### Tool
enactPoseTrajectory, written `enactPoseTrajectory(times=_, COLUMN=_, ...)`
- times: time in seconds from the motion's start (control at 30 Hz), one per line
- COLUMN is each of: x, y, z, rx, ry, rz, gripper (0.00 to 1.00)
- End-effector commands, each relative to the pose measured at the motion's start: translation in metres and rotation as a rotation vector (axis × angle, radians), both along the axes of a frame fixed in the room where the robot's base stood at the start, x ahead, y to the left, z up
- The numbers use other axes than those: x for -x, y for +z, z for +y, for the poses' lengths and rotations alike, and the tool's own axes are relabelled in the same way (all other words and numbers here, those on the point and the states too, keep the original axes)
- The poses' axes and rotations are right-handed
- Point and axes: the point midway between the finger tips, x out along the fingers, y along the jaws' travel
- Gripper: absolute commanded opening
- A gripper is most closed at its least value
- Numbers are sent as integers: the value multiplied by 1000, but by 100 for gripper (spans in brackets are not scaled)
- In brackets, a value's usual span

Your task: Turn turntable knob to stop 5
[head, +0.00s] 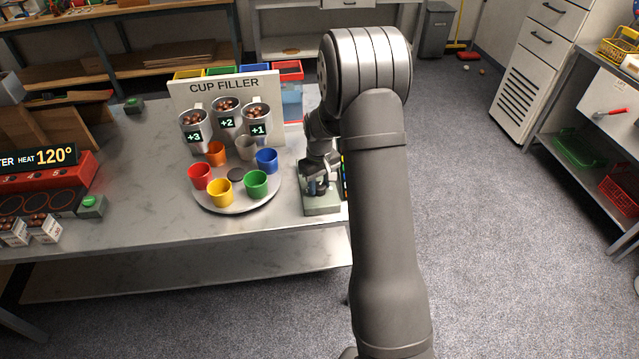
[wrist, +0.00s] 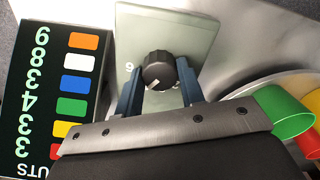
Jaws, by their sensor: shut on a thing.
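The dark round turntable knob (wrist: 158,70) sits on a pale green plate (wrist: 190,30) in the wrist view. My gripper (wrist: 158,82) has one blue finger on each side of the knob and is shut on it. A light mark shows on the knob's lower side, and one upside-down digit is visible on the plate to its left. In the head view my gripper (head: 319,186) is over the plate (head: 322,207) and hides the knob. The turntable (head: 237,208) carries red, yellow, green, blue, orange and pale cups around its rim.
The cup filler sign (head: 223,86) stands behind the turntable, with chestnut-filled cups marked +3, +2 and +1. A black panel (wrist: 45,85) with coloured squares and upside-down numbers lies left of the plate in the wrist view. A green cup (wrist: 285,110) is close on the right.

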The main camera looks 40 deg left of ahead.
Motion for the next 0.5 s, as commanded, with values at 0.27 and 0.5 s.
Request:
enactPoseTrajectory(times=0.27, x=0, y=1, z=0, rx=-1, ry=-132, rz=0, gripper=13)
enactPoseTrajectory(times=0.5, x=0, y=1, z=0, rx=-2, ry=-176, rz=-1, gripper=13)
